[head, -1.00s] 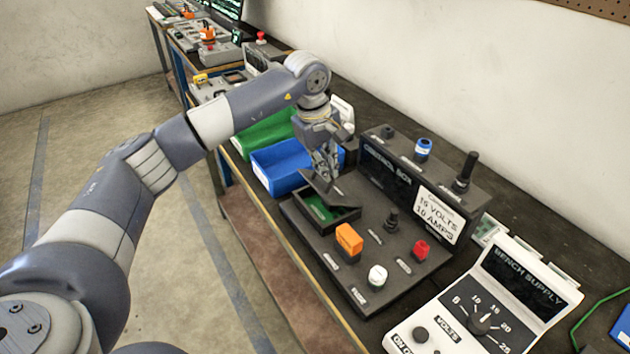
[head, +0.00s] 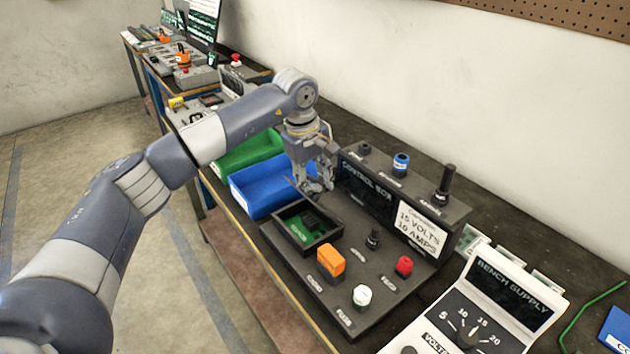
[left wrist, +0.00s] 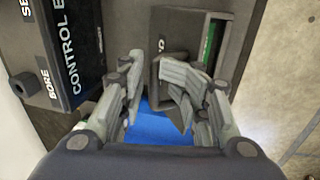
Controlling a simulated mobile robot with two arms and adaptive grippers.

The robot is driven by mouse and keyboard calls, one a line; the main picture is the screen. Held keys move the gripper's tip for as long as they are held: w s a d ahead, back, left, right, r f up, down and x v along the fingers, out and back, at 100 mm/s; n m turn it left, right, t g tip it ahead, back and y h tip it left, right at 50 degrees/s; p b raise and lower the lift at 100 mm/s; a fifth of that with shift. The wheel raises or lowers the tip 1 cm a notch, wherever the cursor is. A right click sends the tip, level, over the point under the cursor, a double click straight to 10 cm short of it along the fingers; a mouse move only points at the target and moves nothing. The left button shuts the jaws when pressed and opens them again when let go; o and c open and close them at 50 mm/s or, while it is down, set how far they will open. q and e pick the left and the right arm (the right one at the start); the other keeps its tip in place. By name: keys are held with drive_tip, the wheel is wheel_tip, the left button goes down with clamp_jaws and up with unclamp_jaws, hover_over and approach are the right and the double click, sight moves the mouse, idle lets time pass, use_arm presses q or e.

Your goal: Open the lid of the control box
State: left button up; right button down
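The black control box (head: 385,275) stands on the bench. It has a sunken compartment (head: 307,229) with a green board inside, now largely uncovered. Its lid is mostly hidden behind my left gripper in the head view; in the left wrist view a dark flap (left wrist: 170,108), apparently the lid, stands against the right-hand finger. My left gripper (head: 314,188) is at the compartment's far edge. In the left wrist view its fingers (left wrist: 150,85) are apart, with blue showing between them. Whether the flap is gripped or only touched is unclear. My right gripper is out of view.
A blue bin (head: 262,188) and a green bin (head: 248,152) stand just beyond the box. Orange, white and red controls rise from its panel. A bench supply (head: 490,315) stands at the right. The wall runs behind the bench.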

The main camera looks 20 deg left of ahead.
use_arm(q)
drive_tip(key=shift+r, duration=0.1)
drive_tip(key=shift+w+d+r+p, duration=0.15)
drive_tip(key=shift+w+r+p, duration=0.1)
drive_tip(key=shift+r+p, duration=0.15)
drive_tip(key=w+d+r+p, duration=0.3)
drive_tip(key=w+r+p, duration=0.3)
drive_tip(key=r+p, duration=0.1)
drive_tip(key=shift+w+d+r, duration=0.25)
drive_tip(key=shift+d+r, duration=0.1)
drive_tip(key=shift+r, duration=0.45)
idle(0.4)
